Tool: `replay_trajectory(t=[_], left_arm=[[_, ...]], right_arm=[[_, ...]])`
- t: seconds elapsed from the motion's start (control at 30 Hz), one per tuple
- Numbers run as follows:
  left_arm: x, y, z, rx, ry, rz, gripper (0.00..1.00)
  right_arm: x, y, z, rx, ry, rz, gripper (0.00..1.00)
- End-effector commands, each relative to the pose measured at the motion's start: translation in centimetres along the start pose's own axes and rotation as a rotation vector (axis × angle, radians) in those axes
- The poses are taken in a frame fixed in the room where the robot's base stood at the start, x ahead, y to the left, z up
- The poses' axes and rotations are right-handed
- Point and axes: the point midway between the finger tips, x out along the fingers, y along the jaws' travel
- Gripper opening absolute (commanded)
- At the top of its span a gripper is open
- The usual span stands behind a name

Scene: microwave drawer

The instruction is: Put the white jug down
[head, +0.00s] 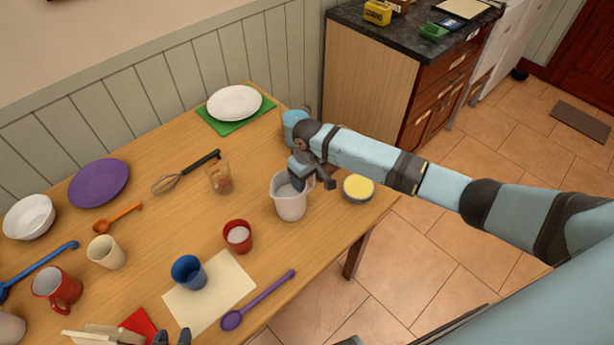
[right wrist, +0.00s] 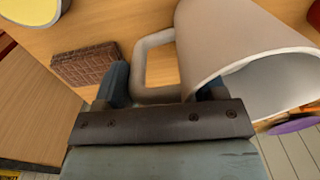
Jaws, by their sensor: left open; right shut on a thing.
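The white jug (head: 290,203) is upright at the right part of the wooden table, close to its front right edge. My right gripper (head: 309,178) is shut on the jug's handle. In the right wrist view the jug (right wrist: 225,45) fills the right side, its handle between the fingers of my right gripper (right wrist: 165,92). I cannot tell whether the jug's base touches the table. My left gripper (head: 172,338) shows only its dark fingertips at the bottom edge; it is open, near the red napkin.
A yellow-topped bowl (head: 358,188) stands right of the jug, and a red cup (head: 238,237) front left. A brown block (right wrist: 88,65) shows in the right wrist view. Bare wood surrounds the jug's left side.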

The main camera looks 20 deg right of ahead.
Motion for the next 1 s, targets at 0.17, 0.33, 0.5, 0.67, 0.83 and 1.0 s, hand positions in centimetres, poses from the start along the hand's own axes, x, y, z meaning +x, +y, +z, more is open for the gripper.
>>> replay_trajectory(t=[0.17,0.33,0.5,0.67,0.83,1.0], left_arm=[[-0.1,0.0,-0.1,0.0,0.0,0.0,0.43],[0.0,0.0,-0.1,0.0,0.0,0.0,0.43],[0.0,0.0,0.0,0.0,-0.001,0.0,0.43],[0.0,0.0,0.1,0.0,-0.003,0.0,0.43],[0.0,0.0,0.1,0.0,-0.004,0.001,0.43],[0.0,0.0,0.1,0.0,-0.004,0.001,0.43]], right_arm=[[0.0,0.0,-0.1,0.0,0.001,-0.001,0.12],[0.2,0.0,0.0,0.0,0.0,0.0,0.89],[0.2,0.0,0.0,0.0,0.0,0.0,0.89],[-0.3,0.0,-0.1,0.0,0.002,0.0,0.89],[-2.9,0.0,-0.1,0.0,0.005,0.0,0.89],[-6.6,0.1,-0.1,0.0,0.004,0.0,0.89]])
